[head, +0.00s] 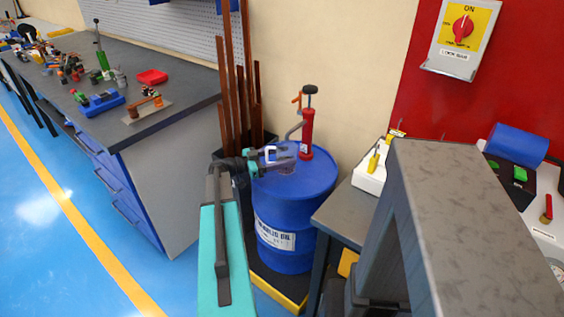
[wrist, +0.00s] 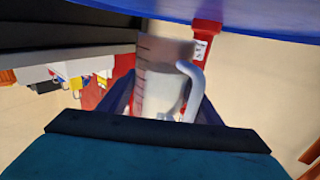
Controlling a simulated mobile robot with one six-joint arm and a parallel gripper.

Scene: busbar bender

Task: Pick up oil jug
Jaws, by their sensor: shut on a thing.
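The oil jug (wrist: 160,85) is a pale see-through measuring jug with dark graduation marks and a white handle. In the wrist view it sits between the dark blue fingers of my gripper (wrist: 163,106), which are shut on it. In the head view my gripper (head: 271,156) holds the jug (head: 287,158) at the top of the blue drum (head: 293,190), left of the red pump. The wrist view shows a gap between the jug and the drum (wrist: 240,14). How high the jug is above the drum lid is hard to tell.
The red hand pump (head: 307,135) stands on the drum close to the jug. Brown bars (head: 229,90) lean upright behind my gripper. A workbench (head: 150,75) with tools is at left. A grey table (head: 345,207) with a white box (head: 370,174) is at right.

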